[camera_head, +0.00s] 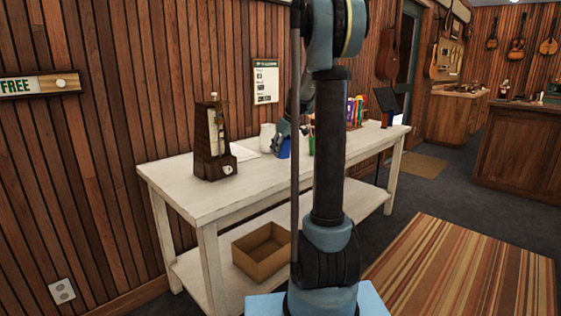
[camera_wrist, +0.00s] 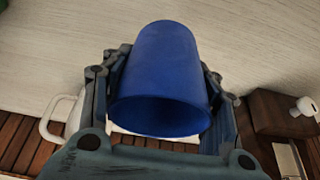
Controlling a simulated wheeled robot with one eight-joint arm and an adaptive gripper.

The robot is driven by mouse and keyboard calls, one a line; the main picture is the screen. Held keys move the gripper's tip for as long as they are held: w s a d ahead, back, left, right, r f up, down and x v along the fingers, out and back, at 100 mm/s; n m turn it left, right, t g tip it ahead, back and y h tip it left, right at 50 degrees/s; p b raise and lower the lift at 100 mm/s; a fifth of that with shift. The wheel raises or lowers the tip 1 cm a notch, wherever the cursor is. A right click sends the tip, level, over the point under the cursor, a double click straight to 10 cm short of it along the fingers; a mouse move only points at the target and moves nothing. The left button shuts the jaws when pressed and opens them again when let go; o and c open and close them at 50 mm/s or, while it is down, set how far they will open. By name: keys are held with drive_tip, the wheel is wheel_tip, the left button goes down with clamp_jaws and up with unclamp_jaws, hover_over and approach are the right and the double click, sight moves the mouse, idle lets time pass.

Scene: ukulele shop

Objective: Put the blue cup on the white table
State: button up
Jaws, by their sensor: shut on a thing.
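The blue cup (camera_wrist: 165,70) is between the fingers of my gripper (camera_wrist: 160,95) in the wrist view, with its open mouth toward the camera. My gripper is shut on it. In the head view a small part of the blue cup (camera_head: 284,148) shows at the white table, partly hidden by my arm. The white table (camera_head: 185,183) stands along the wooden wall. The cup is over or at the tabletop; I cannot tell whether it touches.
A metronome (camera_head: 211,145) stands on the table's left part. A white mug (camera_head: 267,138) is close beside the cup. Books (camera_head: 355,112) stand farther right. A cardboard box (camera_head: 262,252) sits on the lower shelf. The tabletop's front left is clear.

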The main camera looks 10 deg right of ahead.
sight(280, 157)
drive_tip(key=shift+a+f, duration=0.15)
drive_tip(key=shift+f, duration=2.15)
drive_tip(key=o, duration=1.1)
drive_tip(key=shift+c, duration=0.2)
